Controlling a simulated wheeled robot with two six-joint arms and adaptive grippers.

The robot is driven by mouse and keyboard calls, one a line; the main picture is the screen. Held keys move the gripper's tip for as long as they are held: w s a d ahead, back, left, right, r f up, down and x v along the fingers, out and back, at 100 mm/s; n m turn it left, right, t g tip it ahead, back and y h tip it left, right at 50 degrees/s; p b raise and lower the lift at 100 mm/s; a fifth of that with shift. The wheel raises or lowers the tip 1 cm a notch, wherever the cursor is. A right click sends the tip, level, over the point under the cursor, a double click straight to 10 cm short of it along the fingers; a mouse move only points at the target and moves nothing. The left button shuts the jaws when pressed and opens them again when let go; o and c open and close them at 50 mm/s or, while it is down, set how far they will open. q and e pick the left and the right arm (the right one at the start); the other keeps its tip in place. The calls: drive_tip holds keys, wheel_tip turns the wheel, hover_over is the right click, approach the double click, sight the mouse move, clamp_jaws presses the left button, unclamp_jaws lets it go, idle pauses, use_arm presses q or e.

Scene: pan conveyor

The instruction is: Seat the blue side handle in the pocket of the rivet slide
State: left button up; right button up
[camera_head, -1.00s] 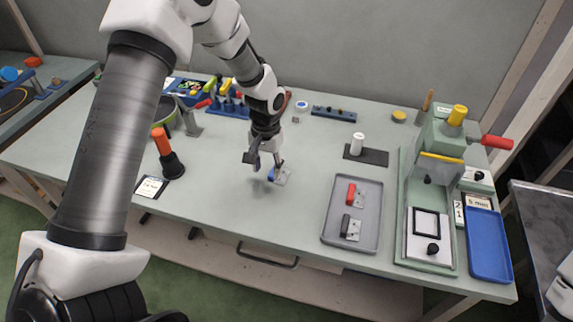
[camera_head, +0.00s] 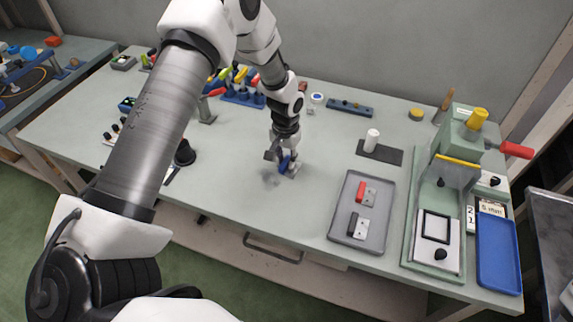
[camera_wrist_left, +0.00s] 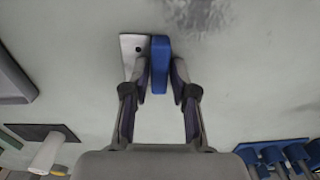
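The blue side handle (camera_head: 285,163) stands on the grey-green table near the middle; it also shows in the left wrist view (camera_wrist_left: 160,66), with its pale metal plate (camera_wrist_left: 133,50) on the left. My left gripper (camera_head: 283,161) reaches down over it. Its fingers (camera_wrist_left: 160,78) lie close along both sides of the blue grip and look shut on it. The rivet slide (camera_head: 449,257) is the pale plate with a black knob at the front of the green press (camera_head: 418,240). A black-framed square pocket (camera_head: 436,226) on it looks empty. My right gripper is not seen.
A grey tray (camera_head: 344,232) holds a red handle (camera_head: 362,190) and a black handle (camera_head: 353,223). A white post on a dark base (camera_head: 371,141) stands behind it. A blue tray (camera_head: 497,250) lies right of the press. Table between handle and grey tray is clear.

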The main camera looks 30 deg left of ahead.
sight(285, 162)
use_arm(q)
clamp_jaws()
drive_tip(key=shift+w, duration=0.1)
drive_tip(key=shift+r+b, duration=0.3)
drive_tip(key=shift+r, duration=0.4)
drive_tip(key=shift+s+d+r+b, duration=0.1)
drive_tip(key=shift+s+r+b, duration=0.1)
drive_tip(key=shift+r, duration=0.3)
drive_tip(key=shift+s+r+b, duration=0.1)
drive_tip(key=shift+r+b, duration=0.1)
drive_tip(key=shift+r, duration=0.25)
drive_tip(key=s+d+b, duration=0.1)
drive_tip(key=s, duration=0.3)
drive_tip(key=s+d+b, duration=0.1)
drive_tip(key=s+b, duration=0.1)
drive_tip(key=s, duration=0.3)
drive_tip(key=s+d+r+b, duration=0.1)
drive_tip(key=s+b, duration=0.1)
drive_tip(key=s, duration=0.3)
drive_tip(key=shift+d+r, duration=0.1)
drive_tip(key=shift+d, duration=0.3)
drive_tip(key=shift+s+d+r, duration=0.1)
drive_tip(key=shift+s+r, duration=0.05)
drive_tip(key=shift+s, duration=0.3)
